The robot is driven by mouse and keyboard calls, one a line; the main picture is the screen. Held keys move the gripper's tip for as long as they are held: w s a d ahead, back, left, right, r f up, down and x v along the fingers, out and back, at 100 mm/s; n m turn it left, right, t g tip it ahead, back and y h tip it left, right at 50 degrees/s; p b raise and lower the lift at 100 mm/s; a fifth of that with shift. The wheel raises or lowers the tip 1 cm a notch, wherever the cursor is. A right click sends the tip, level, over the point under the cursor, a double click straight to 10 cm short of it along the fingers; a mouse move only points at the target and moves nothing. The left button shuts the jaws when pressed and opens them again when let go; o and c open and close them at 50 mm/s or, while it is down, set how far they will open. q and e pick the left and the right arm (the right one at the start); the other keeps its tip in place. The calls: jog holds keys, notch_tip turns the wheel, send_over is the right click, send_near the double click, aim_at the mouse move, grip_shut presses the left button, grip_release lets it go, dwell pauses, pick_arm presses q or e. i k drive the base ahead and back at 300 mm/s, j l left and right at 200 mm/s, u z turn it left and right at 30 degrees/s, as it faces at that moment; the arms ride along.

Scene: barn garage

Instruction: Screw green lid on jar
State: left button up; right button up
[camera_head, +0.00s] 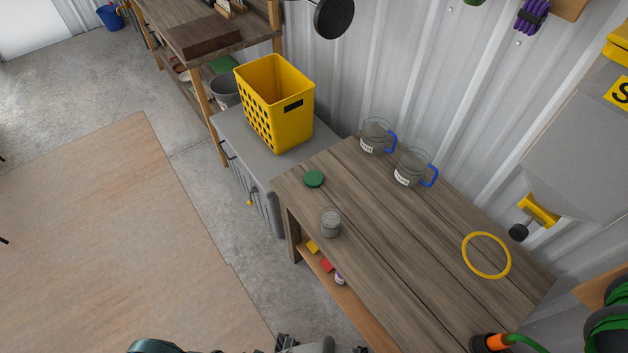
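The green lid (314,179) lies flat on the wooden workbench (380,230), near its left end. The small clear glass jar (331,222) stands upright near the bench's front edge, a little below and right of the lid. The lid and jar are apart. The jar's rim shows no green lid on it. Neither of my grippers can be made out; only bits of what look like my own arm parts show at the bottom edge, well short of the lid and jar.
Two glass mugs with blue handles (375,135) (412,168) stand at the bench's back. A yellow ring (486,255) lies to the right. A yellow basket (276,102) sits on a grey cabinet (235,130) left of the bench. A lower shelf (345,300) holds small items.

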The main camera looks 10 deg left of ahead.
aim_at(332, 209)
jog(key=i+j, duration=0.2)
jog(key=j, duration=0.25)
jog(key=i+j, duration=0.25)
jog(key=j, duration=0.2)
jog(key=i+j, duration=0.2)
jog(key=j, duration=0.25)
jog(key=i+j, duration=0.2)
jog(key=j, duration=0.25)
jog(key=i+j, duration=0.2)
jog(key=j, duration=0.25)
jog(key=i+j, duration=0.25)
jog(key=j, duration=0.2)
jog(key=i+j, duration=0.2)
jog(key=j, duration=0.25)
jog(key=i+j, duration=0.2)
jog(key=j, duration=0.25)
jog(key=z, duration=3.15)
